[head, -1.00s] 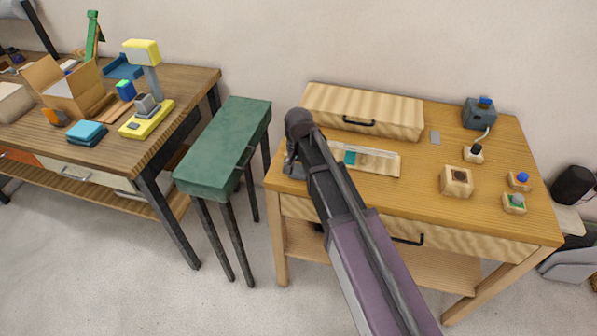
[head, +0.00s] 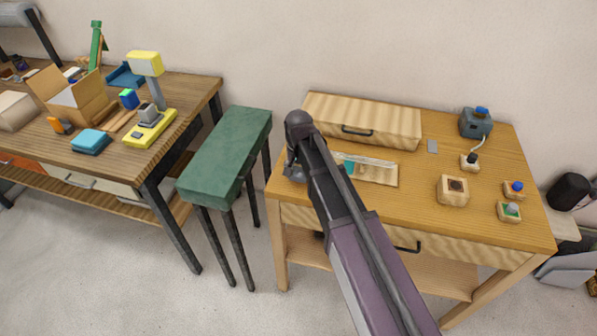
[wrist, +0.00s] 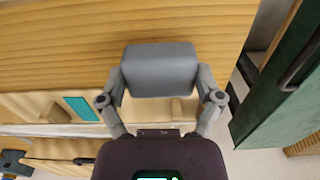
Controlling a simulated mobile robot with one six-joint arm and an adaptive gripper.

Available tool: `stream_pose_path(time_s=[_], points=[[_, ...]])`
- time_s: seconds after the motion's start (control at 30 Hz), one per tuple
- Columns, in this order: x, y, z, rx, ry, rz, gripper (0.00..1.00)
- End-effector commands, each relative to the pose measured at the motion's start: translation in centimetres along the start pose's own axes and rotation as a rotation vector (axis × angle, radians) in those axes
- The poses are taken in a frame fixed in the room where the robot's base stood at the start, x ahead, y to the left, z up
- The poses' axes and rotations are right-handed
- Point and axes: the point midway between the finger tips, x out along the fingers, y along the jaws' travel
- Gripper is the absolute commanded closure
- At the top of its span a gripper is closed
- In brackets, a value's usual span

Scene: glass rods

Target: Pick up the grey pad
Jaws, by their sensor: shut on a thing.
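The grey pad (wrist: 160,70) is a smooth, rounded block in the wrist view. It sits between the two fingers of my gripper (wrist: 161,98), which is shut on it. The wood tabletop (wrist: 60,40) shows behind and around the pad; I cannot tell whether they touch. In the head view my gripper (head: 294,170) is at the left end of the right-hand table, mostly hidden by my arm, and the pad cannot be made out there.
A wooden tray (head: 383,180) with a teal piece and clear rods lies right of my gripper. A wooden box (head: 365,112) with a black handle stands behind. A small grey plate (head: 432,146) lies farther right. A green stool (head: 225,160) stands left of the table.

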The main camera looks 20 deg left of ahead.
Motion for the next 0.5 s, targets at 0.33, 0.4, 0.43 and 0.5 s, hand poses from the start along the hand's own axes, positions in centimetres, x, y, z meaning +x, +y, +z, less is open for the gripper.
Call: stream_pose_path(time_s=[0.33,0.4,0.43,0.5], points=[[-1.0,4.0,7.2,0.000,0.000,0.000,0.48],[-1.1,4.8,8.5,0.000,0.000,0.000,0.48],[-1.2,5.1,9.1,0.000,0.000,0.000,0.48],[-1.3,5.8,10.2,0.000,0.000,0.000,0.48]])
